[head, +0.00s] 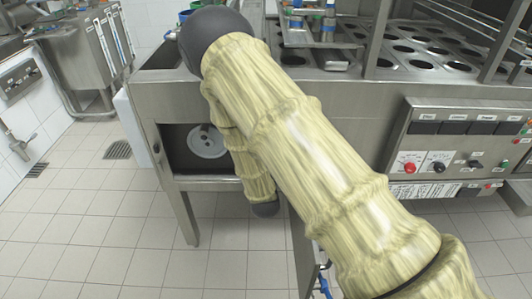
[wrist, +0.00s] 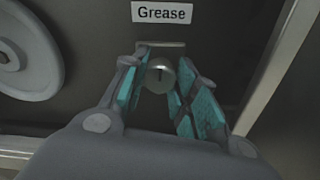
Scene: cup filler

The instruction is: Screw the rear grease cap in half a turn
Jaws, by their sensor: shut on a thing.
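The grease cap (wrist: 159,76), a small round metal knob with a dark vertical slot, sits under the white "Grease" label (wrist: 164,13) on a dark panel in the wrist view. My gripper (wrist: 158,88) has its teal-padded fingers on either side of the cap and is shut on it. Only one grease cap shows. In the head view my yellow-sleeved arm reaches into the open bay under the machine, and my gripper and the cap are hidden there.
A round grey disc (wrist: 25,55) is left of the cap; a white disc (head: 207,141) shows in the bay in the head view. A metal edge (wrist: 275,65) runs right of the cap. The machine's leg (head: 180,205) stands left of my arm. Tiled floor (head: 100,230) is clear at left.

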